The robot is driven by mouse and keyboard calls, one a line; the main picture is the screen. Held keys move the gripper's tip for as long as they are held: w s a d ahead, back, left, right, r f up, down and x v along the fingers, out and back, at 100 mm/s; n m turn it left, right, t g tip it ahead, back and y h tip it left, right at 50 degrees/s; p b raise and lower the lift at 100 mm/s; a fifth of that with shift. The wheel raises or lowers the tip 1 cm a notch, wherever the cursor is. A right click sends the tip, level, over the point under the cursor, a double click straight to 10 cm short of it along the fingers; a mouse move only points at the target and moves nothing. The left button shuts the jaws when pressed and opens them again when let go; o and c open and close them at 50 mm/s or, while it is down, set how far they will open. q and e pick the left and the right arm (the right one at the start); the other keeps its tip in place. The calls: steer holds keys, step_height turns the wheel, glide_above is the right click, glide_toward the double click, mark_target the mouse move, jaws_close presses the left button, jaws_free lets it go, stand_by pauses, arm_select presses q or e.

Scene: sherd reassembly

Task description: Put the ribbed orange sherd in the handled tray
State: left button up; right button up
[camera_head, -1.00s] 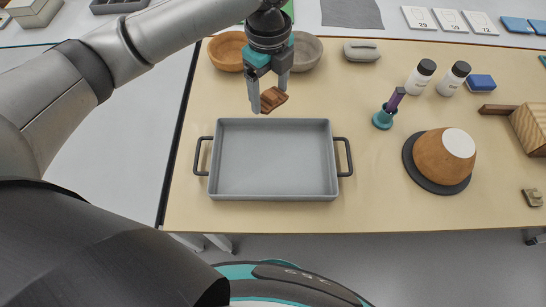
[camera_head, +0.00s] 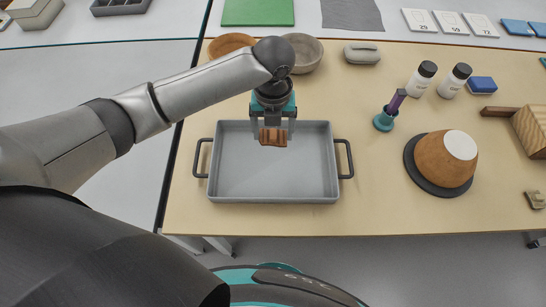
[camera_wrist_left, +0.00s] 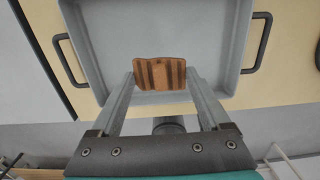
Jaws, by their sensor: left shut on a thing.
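The ribbed orange sherd (camera_head: 273,137) is a small orange-brown piece with dark stripes. My left gripper (camera_head: 273,131) is shut on it and holds it over the back part of the grey handled tray (camera_head: 270,196). In the left wrist view the sherd (camera_wrist_left: 160,74) sits between the two fingertips of the left gripper (camera_wrist_left: 160,78), with the floor of the tray (camera_wrist_left: 150,28) behind it. The tray has a dark handle at each side and looks empty. The height of the sherd above the tray floor is hard to tell. My right gripper is not in view.
An orange bowl (camera_head: 228,44) and a grey bowl (camera_head: 305,55) stand behind the tray. The table between tray and disc is clear.

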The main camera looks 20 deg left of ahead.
mark_target(273, 162)
arm_select(q)
step_height(273, 162, down, 12)
steer(key=b, duration=0.2)
steer(key=shift+r+b, duration=0.15)
steer(key=shift+b, duration=0.2)
steer(key=o, duration=1.2)
step_height(273, 162, up, 12)
steer(key=p, duration=0.3)
steer(key=shift+s, duration=0.15)
